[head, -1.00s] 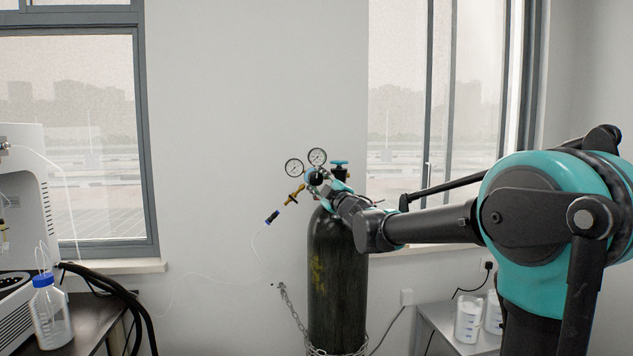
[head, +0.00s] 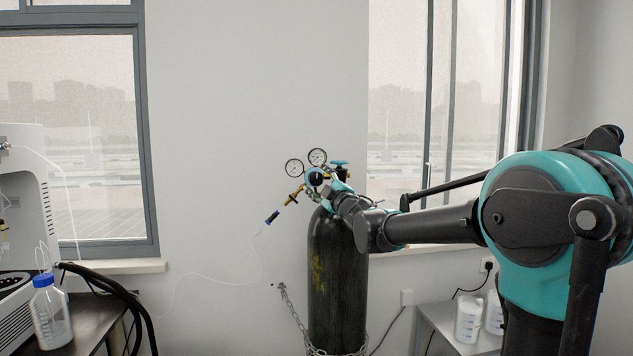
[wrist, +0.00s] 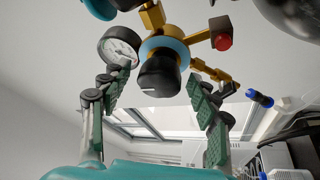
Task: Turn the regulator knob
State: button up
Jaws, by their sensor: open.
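The regulator knob (wrist: 160,77) is a black cylinder with a white mark, on a brass regulator body. It shows in the upper middle of the wrist view, and as a small black round shape (head: 316,179) in the head view. My gripper (wrist: 165,92) is open, with one green-padded finger on each side of the knob. Both fingers look apart from the knob. In the head view my gripper is largely hidden behind the wrist, at the regulator. A pressure gauge (wrist: 119,46) is close to the left finger.
The dark gas cylinder (head: 337,270) stands chained by the wall. A second gauge (head: 317,157) and the teal valve handle (head: 340,163) are near the regulator. A brass outlet with a blue fitting (head: 272,217) and thin tube extends left.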

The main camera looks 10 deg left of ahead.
jog(key=v, duration=1.1)
jog(key=shift+s+d, duration=0.2)
jog(key=shift+s, duration=0.15)
jog(key=shift+f, duration=0.1)
jog(key=s+d+f+m+g+h, duration=0.35)
jog(key=d+f+m+h, duration=0.95)
jog(key=d+f, duration=0.8)
jog(key=s+d+f+m+g+y, duration=0.1)
jog(key=s+f+m+g, duration=0.5)
jog(key=s+f, duration=1.7)
jog(key=s+g, duration=0.1)
jog(key=g, duration=0.2)
jog(key=shift+s+d+f+g, duration=0.25)
jog(key=shift+s+f+g, duration=0.05)
jog(key=shift+f+g, duration=0.05)
